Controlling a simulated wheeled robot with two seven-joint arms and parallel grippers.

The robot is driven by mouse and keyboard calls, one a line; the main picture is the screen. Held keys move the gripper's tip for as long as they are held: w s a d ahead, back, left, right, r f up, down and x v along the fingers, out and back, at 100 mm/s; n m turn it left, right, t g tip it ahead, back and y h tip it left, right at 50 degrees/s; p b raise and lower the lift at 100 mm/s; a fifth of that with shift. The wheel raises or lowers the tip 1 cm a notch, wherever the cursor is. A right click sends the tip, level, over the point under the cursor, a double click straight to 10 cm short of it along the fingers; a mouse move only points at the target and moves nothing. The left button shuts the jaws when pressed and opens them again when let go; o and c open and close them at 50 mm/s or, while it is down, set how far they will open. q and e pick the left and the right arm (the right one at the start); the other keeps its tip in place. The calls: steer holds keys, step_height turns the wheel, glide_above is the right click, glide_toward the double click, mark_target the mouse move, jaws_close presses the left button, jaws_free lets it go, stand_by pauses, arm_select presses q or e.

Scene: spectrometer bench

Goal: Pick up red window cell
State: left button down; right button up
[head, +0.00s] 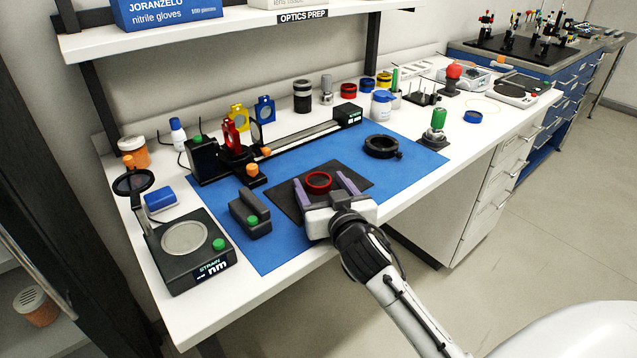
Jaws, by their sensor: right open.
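The red window cell (319,182) is a red ring with a dark centre. It lies on a dark square pad (360,173) on the blue mat in the head view. My right gripper (325,184) is open, with one purple finger on each side of the red ring. The fingers appear apart from the ring; their height above the pad is hard to tell. My left gripper is not in view.
The blue mat (285,255) covers the bench's middle. An optical rail (300,135) with red, yellow and blue holders runs behind. A strain tester (190,250) stands front left.

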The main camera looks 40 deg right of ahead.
steer(key=c, duration=1.2)
steer(key=shift+r, duration=0.15)
